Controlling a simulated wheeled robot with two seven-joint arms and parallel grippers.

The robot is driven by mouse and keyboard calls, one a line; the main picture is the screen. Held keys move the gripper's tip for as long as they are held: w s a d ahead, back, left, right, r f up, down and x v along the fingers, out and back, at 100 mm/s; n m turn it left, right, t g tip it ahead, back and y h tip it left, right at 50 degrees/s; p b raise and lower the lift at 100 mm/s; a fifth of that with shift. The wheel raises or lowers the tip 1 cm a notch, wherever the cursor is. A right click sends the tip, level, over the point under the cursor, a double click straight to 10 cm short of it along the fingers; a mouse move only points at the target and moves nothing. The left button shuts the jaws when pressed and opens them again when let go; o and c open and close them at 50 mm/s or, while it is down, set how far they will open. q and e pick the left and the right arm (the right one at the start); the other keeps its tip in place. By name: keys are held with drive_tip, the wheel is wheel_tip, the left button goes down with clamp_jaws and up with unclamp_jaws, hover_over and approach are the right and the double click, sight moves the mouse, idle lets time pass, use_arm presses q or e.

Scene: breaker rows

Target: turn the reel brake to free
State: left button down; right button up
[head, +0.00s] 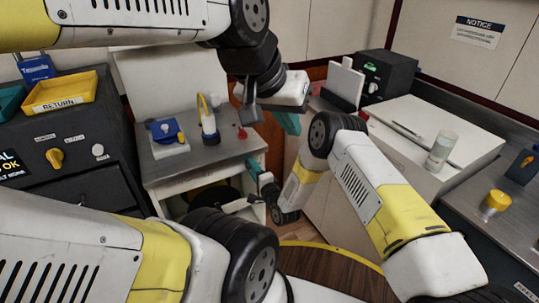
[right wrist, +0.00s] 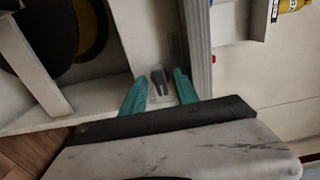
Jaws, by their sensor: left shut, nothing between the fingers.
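In the right wrist view a small grey lever (right wrist: 159,80), likely the reel brake, sits on a white panel. My right gripper (right wrist: 160,90) is open, its teal fingers apart on either side of the lever in the picture; I cannot tell whether they touch it. In the head view this gripper (head: 257,172) is at the front right of the metal-topped bench (head: 205,160), and the lever is not distinguishable. A dark reel with a yellow ring (right wrist: 92,30) is beside the panel. My left gripper (head: 287,120) is higher and further right, shut and empty.
The bench holds a blue-handled device (head: 167,131) and a small bottle-like item (head: 208,120). At left is a dark panel with a yellow knob (head: 55,158) and a yellow RETURN tray (head: 62,92). At right, a clear jar (head: 441,150) stands on a white top. My arms crowd the middle.

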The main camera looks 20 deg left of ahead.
drive_tip(key=shift+c, duration=0.3)
clamp_jaws()
drive_tip(key=shift+n, duration=8.9)
